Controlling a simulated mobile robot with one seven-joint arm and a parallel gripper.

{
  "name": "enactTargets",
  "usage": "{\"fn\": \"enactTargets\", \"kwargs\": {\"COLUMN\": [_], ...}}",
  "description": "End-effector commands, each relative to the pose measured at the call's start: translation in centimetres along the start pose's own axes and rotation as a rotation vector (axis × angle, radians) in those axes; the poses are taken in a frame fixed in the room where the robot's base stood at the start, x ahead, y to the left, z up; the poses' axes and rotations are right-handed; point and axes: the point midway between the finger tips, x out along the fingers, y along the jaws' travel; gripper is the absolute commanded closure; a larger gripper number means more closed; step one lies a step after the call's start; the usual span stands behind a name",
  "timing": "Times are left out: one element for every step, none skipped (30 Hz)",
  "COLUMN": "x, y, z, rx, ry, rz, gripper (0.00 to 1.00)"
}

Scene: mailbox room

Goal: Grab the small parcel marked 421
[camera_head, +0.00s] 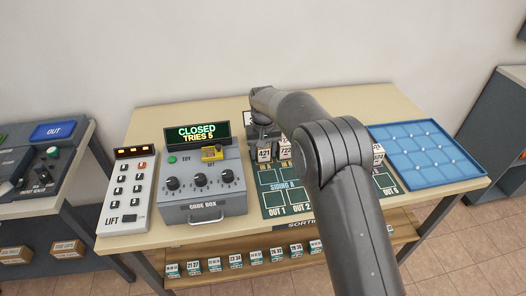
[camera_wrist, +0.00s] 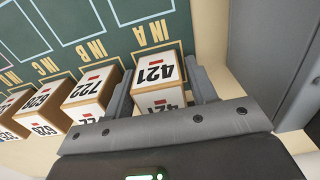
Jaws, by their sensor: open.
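The small parcel marked 421 (camera_head: 264,154) is a tan box with white labels and a red mark. It stands at the left end of a row on the green sorting board (camera_head: 272,208). In the wrist view the 421 parcel (camera_wrist: 155,75) sits at the IN A spot, between the two fingers of my gripper (camera_wrist: 162,82). The fingers are open, one on each side of it; I cannot tell whether either touches it. In the head view my arm hides much of the row and most of the gripper.
Parcel 722 (camera_wrist: 91,91) stands close beside 421, with parcel 620 (camera_wrist: 42,103) and others further along. A code box (camera_head: 203,180) reading CLOSED, TRIES 5 and a LIFT keypad (camera_head: 128,192) stand left. A blue tray (camera_head: 426,150) lies right. A lower shelf holds several labelled parcels.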

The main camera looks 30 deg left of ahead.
Motion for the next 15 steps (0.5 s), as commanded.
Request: {"fn": "enactTargets", "kwargs": {"x": [0.45, 0.55, 0.58, 0.56, 0.54, 0.53, 0.53, 0.52, 0.52, 0.51, 0.51, 0.5, 0.5, 0.49, 0.49], "y": [-0.01, -0.01, -0.01, 0.0, -0.01, 0.0, 0.0, 0.0, 0.0, 0.0, 0.0, 0.0, 0.0, 0.0, 0.0], "z": [0.04, 0.03, 0.02, 0.01, 0.01, 0.01, 0.01, 0.01, 0.01, 0.0, 0.0, 0.0, 0.0, 0.0, 0.0], "rx": [0.0, 0.0, 0.0, 0.0, 0.0, 0.0, 0.0, 0.0, 0.0, 0.0, 0.0, 0.0, 0.0, 0.0, 0.0], "ry": [-0.001, -0.001, 0.0, 0.0, 0.0, 0.0, 0.0, 0.0, 0.0, 0.0, 0.0, 0.0, 0.001, 0.001, 0.001], "rz": [0.0, 0.0, 0.0, 0.0, 0.0, 0.0, 0.0, 0.0, 0.0, 0.0, 0.0, 0.0, 0.0, 0.0, 0.0], "gripper": [0.48, 0.48, 0.48, 0.48, 0.48, 0.48, 0.48, 0.5, 0.53, 0.56, 0.58, 0.61, 0.64, 0.66, 0.69]}}
